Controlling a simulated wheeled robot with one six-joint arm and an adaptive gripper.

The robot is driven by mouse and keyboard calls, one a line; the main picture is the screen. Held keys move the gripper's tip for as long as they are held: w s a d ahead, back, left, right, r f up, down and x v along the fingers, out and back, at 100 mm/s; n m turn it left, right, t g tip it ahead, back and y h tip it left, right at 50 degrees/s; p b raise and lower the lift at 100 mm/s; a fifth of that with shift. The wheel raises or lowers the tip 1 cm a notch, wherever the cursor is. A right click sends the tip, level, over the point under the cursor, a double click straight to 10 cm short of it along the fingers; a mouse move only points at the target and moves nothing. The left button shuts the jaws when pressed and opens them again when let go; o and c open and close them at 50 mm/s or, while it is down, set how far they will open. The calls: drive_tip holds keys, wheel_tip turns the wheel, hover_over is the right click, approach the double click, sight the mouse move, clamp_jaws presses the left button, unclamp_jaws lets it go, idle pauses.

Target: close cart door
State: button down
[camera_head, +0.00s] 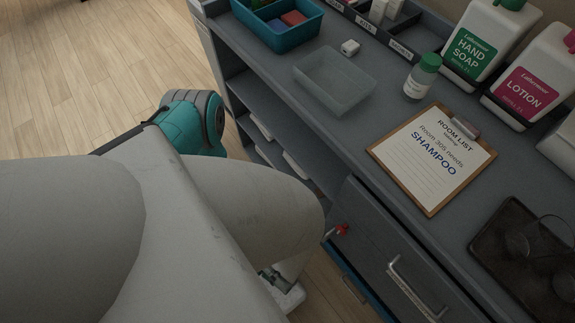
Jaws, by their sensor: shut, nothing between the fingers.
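The grey cart (300,115) stands at the right, seen from above. A dark grey front panel (372,240) with a silver bar handle (413,287) is below the worktop; it looks like the cart door. A small red knob or key (342,230) is at its left edge. I cannot tell whether the panel is fully shut, as its lower part is cut off by the picture edge. To its left the cart has an open shelf bay. My white and teal arm fills the lower left and covers part of the cart's front.
On the worktop are a teal bin (277,38), a clear tray (333,82), a small bottle (421,78), soap (487,42) and lotion (533,80) bottles, a clipboard (432,158) and a dark tray (492,232). Wood floor (90,60) at the upper left is clear.

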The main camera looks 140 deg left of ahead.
drive_tip(key=s+d+f+n+g+y, duration=0.2)
drive_tip(key=d+f+n+g+y, duration=0.3)
drive_tip(key=f+g, duration=0.6)
drive_tip(key=d+r+n+g+h, duration=0.2)
drive_tip(key=d+n+h, duration=0.1)
drive_tip(key=d+h, duration=0.5)
drive_tip(key=w+d+r+n+t, duration=0.1)
drive_tip(key=w+d+r+t, duration=0.1)
drive_tip(key=r, duration=0.6)
drive_tip(key=w+d+r+n+t+h, duration=0.1)
drive_tip(key=w+d+r+t, duration=0.2)
drive_tip(key=w+r, duration=0.3)
drive_tip(key=w+d+r+t+h, duration=0.1)
drive_tip(key=w+d+r+t, duration=0.2)
drive_tip(key=r, duration=0.8)
drive_tip(key=shift+w+d+r+n, duration=0.4)
drive_tip(key=shift+w+d, duration=0.15)
drive_tip(key=shift+w, duration=0.3)
